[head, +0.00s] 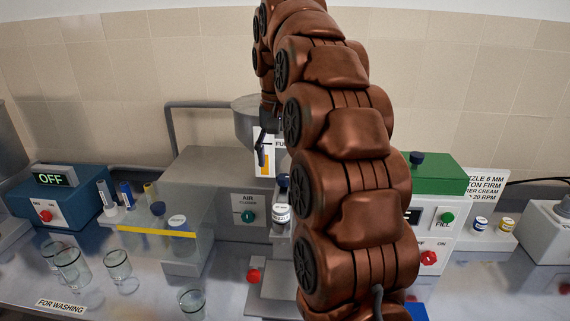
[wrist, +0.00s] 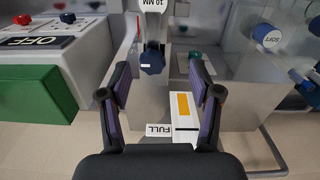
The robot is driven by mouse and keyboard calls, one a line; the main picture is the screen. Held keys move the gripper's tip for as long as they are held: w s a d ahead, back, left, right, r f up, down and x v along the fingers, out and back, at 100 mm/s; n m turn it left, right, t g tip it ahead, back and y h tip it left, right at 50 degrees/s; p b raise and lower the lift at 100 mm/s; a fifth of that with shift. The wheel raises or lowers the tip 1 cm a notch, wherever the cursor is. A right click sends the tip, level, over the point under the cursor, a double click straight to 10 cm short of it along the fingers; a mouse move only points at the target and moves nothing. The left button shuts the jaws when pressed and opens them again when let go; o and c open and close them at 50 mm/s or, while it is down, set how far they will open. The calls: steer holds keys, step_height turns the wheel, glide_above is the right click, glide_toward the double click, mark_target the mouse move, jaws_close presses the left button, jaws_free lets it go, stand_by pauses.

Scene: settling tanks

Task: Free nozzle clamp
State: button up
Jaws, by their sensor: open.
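A dark blue lobed knob (wrist: 152,60), which looks like the clamp knob, sits between my gripper's (wrist: 159,70) open fingers in the wrist view. I see no finger touching it. In the head view the dark blue knob (head: 283,181) shows beside my arm, above a white-labelled nozzle (head: 281,214) on the grey filling machine (head: 225,180). The nozzle's white end, marked 10 MM (wrist: 152,5), is at the top edge of the wrist view. My gripper (head: 264,150) is small and dark in the head view, in front of the hopper. My arm hides part of the machine.
A hopper (head: 255,112) with a FULL level sign (wrist: 172,129) stands on the machine. A green-topped box (head: 434,182) stands right and a blue box marked OFF (head: 58,198) left. Several glass beakers (head: 118,266) stand front left. A clear guard with a yellow edge (head: 155,231) is left of the nozzle.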

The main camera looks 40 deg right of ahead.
mark_target(285, 177)
steer(key=d, duration=0.1)
steer(key=w+d+r, duration=0.1)
steer(key=shift+w+d+r+m, duration=0.1)
steer(key=shift+d+r+m, duration=0.2)
steer(key=shift+m, duration=0.1)
step_height(285, 177, down, 6)
steer(key=b, duration=0.4)
steer(key=shift+r+p, duration=0.1)
steer(key=shift+p, duration=0.3)
steer(key=shift+f, duration=0.95)
steer(key=c, duration=1.1)
